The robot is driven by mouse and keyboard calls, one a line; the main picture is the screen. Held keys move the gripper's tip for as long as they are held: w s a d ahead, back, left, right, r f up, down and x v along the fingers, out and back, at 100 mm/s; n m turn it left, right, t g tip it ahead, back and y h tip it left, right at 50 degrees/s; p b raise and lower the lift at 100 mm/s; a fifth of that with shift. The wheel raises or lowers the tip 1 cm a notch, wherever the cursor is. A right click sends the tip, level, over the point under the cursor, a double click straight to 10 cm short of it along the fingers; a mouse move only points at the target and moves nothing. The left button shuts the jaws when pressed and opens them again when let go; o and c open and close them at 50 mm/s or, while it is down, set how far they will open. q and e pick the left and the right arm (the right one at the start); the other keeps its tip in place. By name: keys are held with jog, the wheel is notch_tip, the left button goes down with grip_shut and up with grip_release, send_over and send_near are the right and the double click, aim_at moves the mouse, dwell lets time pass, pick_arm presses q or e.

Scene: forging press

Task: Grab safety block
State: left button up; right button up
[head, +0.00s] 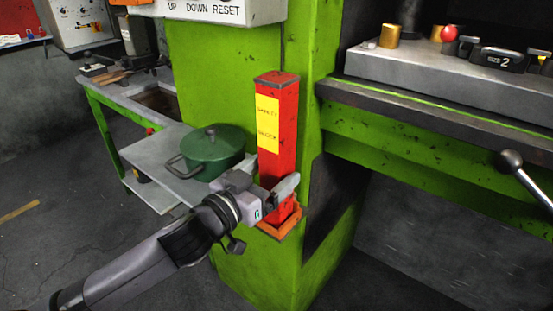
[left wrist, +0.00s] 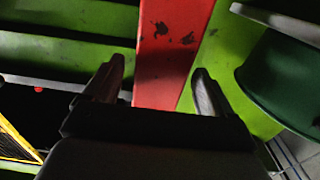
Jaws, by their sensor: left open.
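The safety block (head: 276,157) is a tall red post with a yellow label, standing upright in an orange bracket (head: 283,227) on the green press column. My left gripper (head: 284,189) is at the lower part of the block, in front of it in the head view. In the left wrist view the red block (left wrist: 168,55) runs between the two fingers of my left gripper (left wrist: 160,90), which are spread apart with gaps to its sides. Whether a finger touches the block cannot be told. My right gripper does not show.
A green lidded pot (head: 212,155) stands on a grey shelf (head: 150,160) just left of the block. The press bed (head: 440,84) with dies lies to the right. A ball-ended lever (head: 511,160) juts in at the far right. A green-framed bench (head: 105,120) is at the left.

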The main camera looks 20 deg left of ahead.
pick_arm(q)
jog(key=shift+x, duration=1.3)
jog(key=shift+c, duration=0.3)
grip_shut()
jog(key=shift+r, duration=0.15)
jog(key=shift+r, duration=0.15)
